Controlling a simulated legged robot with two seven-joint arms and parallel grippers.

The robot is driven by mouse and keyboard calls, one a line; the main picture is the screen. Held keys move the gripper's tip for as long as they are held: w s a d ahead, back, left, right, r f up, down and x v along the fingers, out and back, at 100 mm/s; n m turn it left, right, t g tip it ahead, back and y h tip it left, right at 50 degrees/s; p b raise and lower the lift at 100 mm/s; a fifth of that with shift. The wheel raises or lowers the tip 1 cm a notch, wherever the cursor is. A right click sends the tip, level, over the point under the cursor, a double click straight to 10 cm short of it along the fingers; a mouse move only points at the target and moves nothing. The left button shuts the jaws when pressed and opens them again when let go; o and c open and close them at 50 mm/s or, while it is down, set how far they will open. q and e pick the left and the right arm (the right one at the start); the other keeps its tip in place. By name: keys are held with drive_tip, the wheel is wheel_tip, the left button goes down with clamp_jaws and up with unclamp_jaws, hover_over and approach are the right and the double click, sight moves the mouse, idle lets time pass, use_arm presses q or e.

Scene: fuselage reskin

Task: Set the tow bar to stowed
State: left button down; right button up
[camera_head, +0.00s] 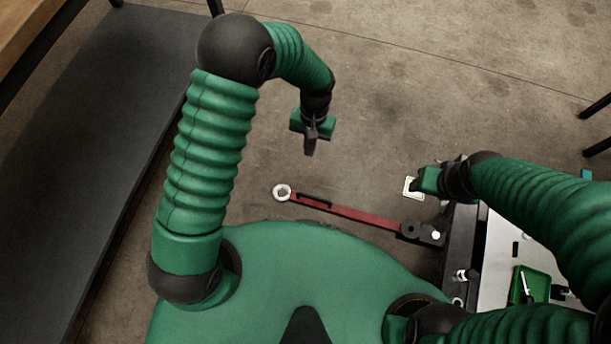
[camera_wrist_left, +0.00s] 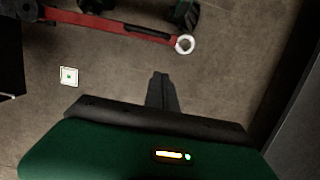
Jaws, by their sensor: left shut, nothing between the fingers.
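The red tow bar (camera_head: 345,208) reaches out low over the floor from a dark hinge (camera_head: 421,233) on its right. It has a black grip near its left end and a pale ring (camera_head: 282,192) at the tip. The tow bar also shows at the top of the left wrist view (camera_wrist_left: 115,25), with its ring (camera_wrist_left: 185,44). My left gripper (camera_head: 309,150) is shut and empty, apart from the bar and above the ring in the head picture. Its fingers also show in the left wrist view (camera_wrist_left: 160,78). My right gripper (camera_head: 416,186) is right of the bar; its fingers are unclear.
A small white marked square (camera_head: 409,192) appears beside my right gripper. A cart with a pale top (camera_head: 505,270) and a green tray (camera_head: 527,285) stands at lower right. A dark grey platform (camera_head: 90,120) runs along the left. The floor (camera_head: 400,80) beyond is mostly clear.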

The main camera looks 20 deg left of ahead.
use_arm(q)
drive_tip(key=s+b+x, duration=0.3)
drive_tip(key=b+x, duration=0.5)
drive_tip(key=x, duration=0.6)
use_arm(e)
wheel_tip(320, 180, down, 10)
drive_tip(key=a, duration=0.1)
drive_tip(key=shift+r, duration=0.25)
use_arm(q)
drive_tip(key=shift+s+a, duration=0.15)
use_arm(e)
drive_tip(key=shift+a, duration=0.1)
